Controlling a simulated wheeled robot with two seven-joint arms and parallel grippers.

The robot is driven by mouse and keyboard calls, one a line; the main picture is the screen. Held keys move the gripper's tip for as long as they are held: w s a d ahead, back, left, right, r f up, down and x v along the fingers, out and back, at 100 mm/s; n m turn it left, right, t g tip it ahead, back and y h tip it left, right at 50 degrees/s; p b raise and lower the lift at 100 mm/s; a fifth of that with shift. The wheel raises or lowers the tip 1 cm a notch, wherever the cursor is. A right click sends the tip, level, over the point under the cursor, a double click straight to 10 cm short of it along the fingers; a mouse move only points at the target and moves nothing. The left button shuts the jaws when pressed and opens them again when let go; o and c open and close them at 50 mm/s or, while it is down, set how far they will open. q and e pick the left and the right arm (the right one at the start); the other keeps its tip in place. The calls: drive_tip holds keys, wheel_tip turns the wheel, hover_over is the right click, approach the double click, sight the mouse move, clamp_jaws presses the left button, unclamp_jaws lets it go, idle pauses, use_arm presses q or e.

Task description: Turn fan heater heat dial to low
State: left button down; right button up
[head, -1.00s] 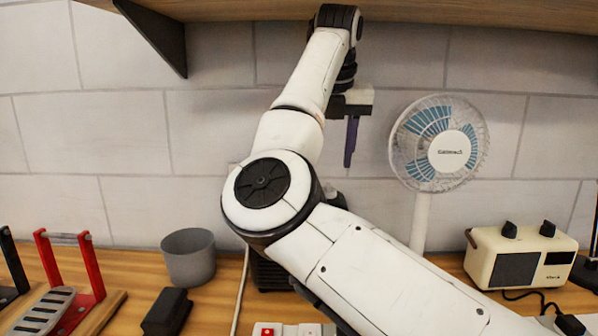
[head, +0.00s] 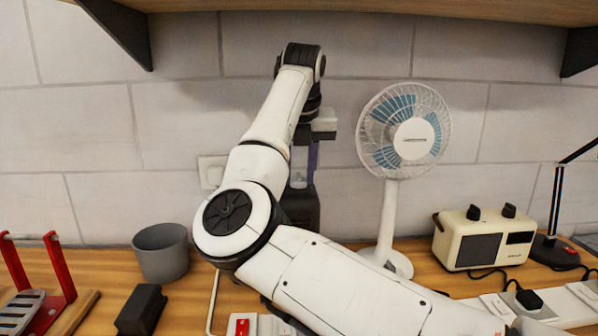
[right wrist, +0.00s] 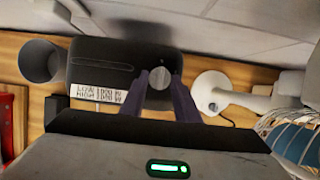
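The fan heater (head: 303,210) is a dark box against the wall, partly hidden behind my right arm. In the right wrist view the heater (right wrist: 110,60) shows its top, with a white label (right wrist: 97,94) reading LOW 1000 W and HIGH 2000 W. Its round grey heat dial (right wrist: 160,77) shows between the purple fingertips of my right gripper (right wrist: 158,80). The fingers are apart, one on each side of the dial; I cannot tell whether they touch it. In the head view the right gripper (head: 308,168) is just above the heater, fingers downward. My left gripper is not in view.
A white fan (head: 404,135) stands right of the heater, a grey cup (head: 162,252) left. A cream radio (head: 484,239) and black lamp (head: 555,250) are at right. A black block (head: 141,310), red rack (head: 58,268) and power strip (head: 560,303) lie nearer. A shelf (head: 370,8) hangs above.

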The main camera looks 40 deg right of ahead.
drive_tip(key=c, duration=0.5)
drive_tip(key=shift+o, duration=0.2)
drive_tip(key=m+p, duration=0.1)
drive_tip(key=m+h+p, duration=0.1)
drive_tip(key=shift+w+a+r+m+g, duration=0.15)
drive_tip(key=shift+r+m+g, duration=0.05)
drive_tip(key=shift+m+g, duration=0.2)
drive_tip(key=m+g+p, duration=0.1)
drive_tip(key=m, duration=0.1)
drive_tip(key=shift+w+m+p, duration=0.15)
drive_tip(key=shift+m+p, duration=0.25)
drive_tip(key=m, duration=0.2)
drive_tip(key=shift+w+f+m+g+h, duration=0.15)
drive_tip(key=shift+m+g+h, duration=0.15)
drive_tip(key=shift+g+h, duration=0.1)
drive_tip(key=shift+w+m+g, duration=0.15)
drive_tip(key=shift+m+g, duration=0.65)
drive_tip(key=shift+m, duration=1.2)
